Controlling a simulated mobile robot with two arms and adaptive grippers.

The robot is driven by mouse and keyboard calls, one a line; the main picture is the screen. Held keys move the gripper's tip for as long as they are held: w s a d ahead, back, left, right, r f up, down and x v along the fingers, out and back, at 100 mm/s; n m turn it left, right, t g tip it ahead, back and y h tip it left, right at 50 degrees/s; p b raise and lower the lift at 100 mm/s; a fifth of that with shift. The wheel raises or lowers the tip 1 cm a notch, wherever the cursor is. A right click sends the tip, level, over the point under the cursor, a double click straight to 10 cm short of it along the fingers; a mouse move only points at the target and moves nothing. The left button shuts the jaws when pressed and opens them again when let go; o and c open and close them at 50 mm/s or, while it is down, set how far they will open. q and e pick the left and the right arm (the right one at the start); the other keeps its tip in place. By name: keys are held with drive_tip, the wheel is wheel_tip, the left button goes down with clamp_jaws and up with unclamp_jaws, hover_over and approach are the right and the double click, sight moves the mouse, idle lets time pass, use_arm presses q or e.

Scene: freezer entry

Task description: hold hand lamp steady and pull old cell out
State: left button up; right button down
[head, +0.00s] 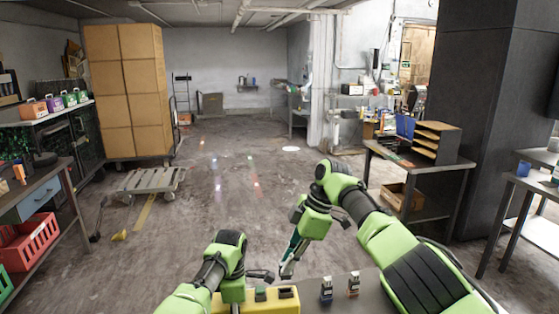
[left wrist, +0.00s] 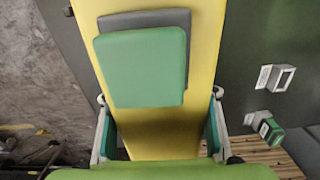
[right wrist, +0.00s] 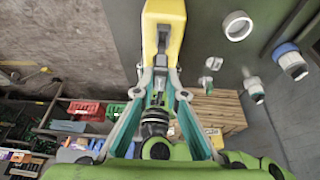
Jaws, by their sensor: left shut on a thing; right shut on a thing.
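The yellow hand lamp (head: 240,307) lies along the near table edge, with a green pad (left wrist: 142,68) on its body. It also shows in the right wrist view (right wrist: 176,40). My left gripper (left wrist: 160,135) is shut across the lamp body, one finger on each side. My right gripper (right wrist: 161,78) is at the lamp's end, its fingers converging on a small grey piece that looks like the old cell, mostly hidden between the fingertips. In the head view the right gripper (head: 287,271) is just above the lamp's dark end. I cannot tell how far the cell sits inside.
Two small upright cells, one dark blue (head: 326,290) and one brownish (head: 353,285), stand on the table right of the lamp. A side table with a shelf organiser (head: 436,143) is at right.

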use_arm(q)
drive_tip(key=o, duration=1.6)
drive_tip(key=shift+o, duration=0.6)
drive_tip(key=o, duration=0.4)
drive_tip(key=shift+r, duration=0.1)
use_arm(e)
drive_tip(key=shift+r, duration=0.15)
use_arm(q)
drive_tip(key=shift+r+p, duration=3.45)
drive_tip(key=shift+p, duration=0.15)
use_arm(e)
drive_tip(key=shift+r, duration=3.5)
